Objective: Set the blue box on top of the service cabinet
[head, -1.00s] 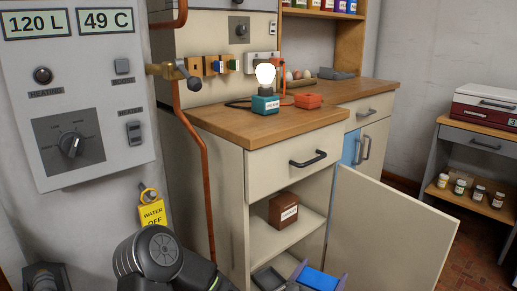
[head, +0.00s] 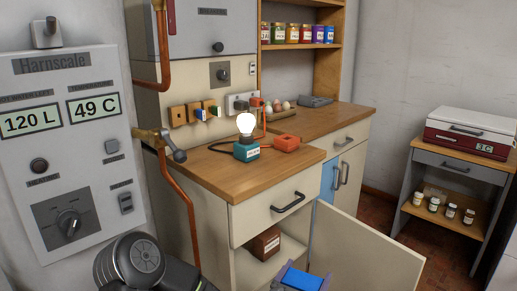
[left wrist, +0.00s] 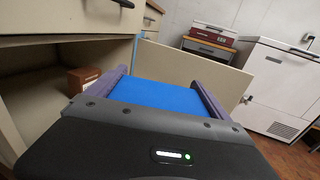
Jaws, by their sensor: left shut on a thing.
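The blue box (head: 303,281) is at the bottom edge of the head view, partly cut off. My left gripper (head: 300,279) is shut on it. In the left wrist view the box (left wrist: 160,95) sits between the two purple-grey fingers. The service cabinet, which I take to be the cream cabinet (head: 213,232) with a wooden top (head: 235,180), stands behind it with its lower door open. The box is in front of the cabinet opening, below the top. My right gripper is not in view.
A lamp with a lit bulb on a teal base (head: 246,151) and an orange block (head: 286,144) stand on the wooden top. Its front part is clear. The open door (head: 362,253) juts out right of the gripper. A brown box (head: 265,243) is on the shelf inside.

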